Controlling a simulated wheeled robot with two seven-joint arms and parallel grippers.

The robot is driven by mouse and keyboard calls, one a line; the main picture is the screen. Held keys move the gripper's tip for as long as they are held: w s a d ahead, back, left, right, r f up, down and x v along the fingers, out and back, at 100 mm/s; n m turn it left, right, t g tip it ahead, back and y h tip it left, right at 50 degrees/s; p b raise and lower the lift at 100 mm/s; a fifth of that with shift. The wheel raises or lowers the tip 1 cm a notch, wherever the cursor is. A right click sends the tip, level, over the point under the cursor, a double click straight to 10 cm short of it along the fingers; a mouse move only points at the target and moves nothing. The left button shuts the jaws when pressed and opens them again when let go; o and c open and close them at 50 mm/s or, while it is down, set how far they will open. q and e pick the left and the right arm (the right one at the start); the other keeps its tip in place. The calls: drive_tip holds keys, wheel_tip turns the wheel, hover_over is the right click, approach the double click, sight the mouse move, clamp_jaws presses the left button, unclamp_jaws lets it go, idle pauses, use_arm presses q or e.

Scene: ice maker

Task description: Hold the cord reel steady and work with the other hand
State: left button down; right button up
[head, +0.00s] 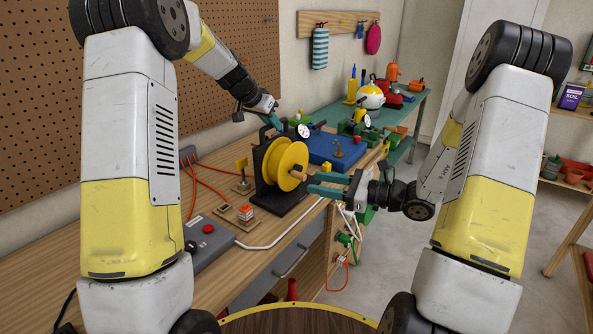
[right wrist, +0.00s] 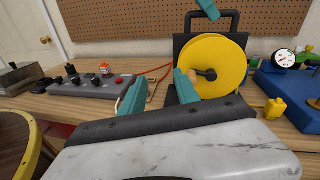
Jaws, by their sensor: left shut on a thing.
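The cord reel has a yellow drum (head: 286,165) on a black stand (head: 272,203), upright on the workbench. It also shows in the right wrist view (right wrist: 225,62), with a dark hub and a crank arm. A wooden crank knob (head: 297,174) sticks out from its face. My left gripper (head: 274,122) is at the top of the reel's black frame, shut on it; the exact contact is partly hidden. My right gripper (head: 314,184) is open, its teal fingers pointing at the reel from the right. One finger is close to the knob; I cannot tell whether they touch.
A grey control box (head: 208,242) with a red button sits front left. A small red-and-white block (head: 246,213) and a yellow-topped stand (head: 242,172) are left of the reel. A blue case (head: 334,148) and gauge (head: 304,131) are behind it. Orange cords cross the bench.

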sight(305, 178)
drive_tip(key=w+d+f+m+t+h, duration=0.1)
drive_tip(key=w+d+f+m+t, duration=0.2)
drive_tip(key=w+f+m, duration=0.1)
drive_tip(key=shift+x, duration=4.15)
drive_tip(key=shift+r, duration=0.1)
drive_tip(key=shift+c, duration=0.5)
clamp_jaws()
